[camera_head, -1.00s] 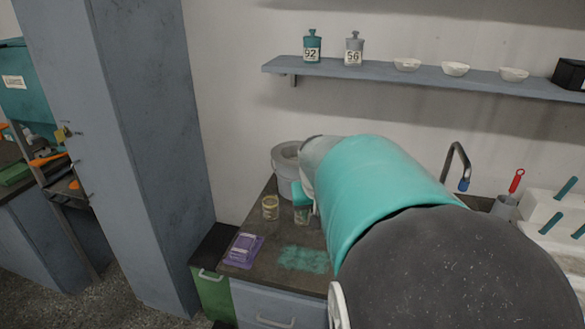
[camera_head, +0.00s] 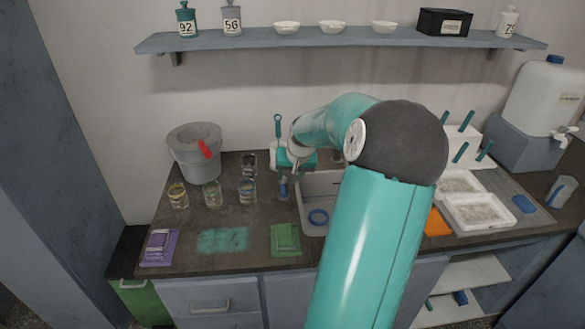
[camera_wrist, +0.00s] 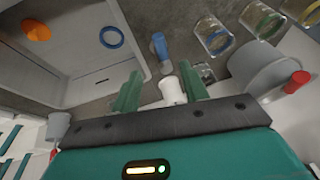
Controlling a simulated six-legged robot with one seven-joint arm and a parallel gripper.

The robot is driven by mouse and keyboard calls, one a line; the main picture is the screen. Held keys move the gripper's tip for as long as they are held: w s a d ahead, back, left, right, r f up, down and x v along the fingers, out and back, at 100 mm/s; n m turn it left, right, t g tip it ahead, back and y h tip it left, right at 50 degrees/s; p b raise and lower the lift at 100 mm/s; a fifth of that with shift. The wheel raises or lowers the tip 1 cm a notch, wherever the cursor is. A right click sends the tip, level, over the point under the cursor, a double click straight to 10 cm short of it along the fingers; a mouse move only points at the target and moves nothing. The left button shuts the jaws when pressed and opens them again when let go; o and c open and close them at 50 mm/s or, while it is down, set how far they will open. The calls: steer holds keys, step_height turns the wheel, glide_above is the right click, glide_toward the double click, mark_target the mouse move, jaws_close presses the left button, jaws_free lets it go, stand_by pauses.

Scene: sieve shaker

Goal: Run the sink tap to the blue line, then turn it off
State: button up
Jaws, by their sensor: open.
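My gripper (camera_wrist: 160,95) is open, with its two green fingers on either side of a small white cylinder. I cannot tell whether they touch it. In the head view my gripper (camera_head: 295,158) is above the counter near the sink's back left corner. The sink (camera_head: 310,188) is pale and holds a blue ring (camera_head: 318,216); my arm hides its right part. The tap is hidden, and no water shows. A beaker with a blue band (camera_wrist: 213,36) stands left of the sink in the head view (camera_head: 247,192). A blue upright thing (camera_head: 283,190) stands between them.
Other glass beakers (camera_head: 178,197) stand on the left counter by a grey bin (camera_head: 194,160) with a red part. Green (camera_head: 286,240) and purple (camera_head: 159,247) items lie in front. A shelf (camera_head: 330,40) runs above.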

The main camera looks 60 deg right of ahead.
mark_target(285, 190)
steer(key=x, duration=0.9)
steer(key=shift+w+f, duration=0.1)
steer(key=shift+c, duration=0.2)
jaws_close()
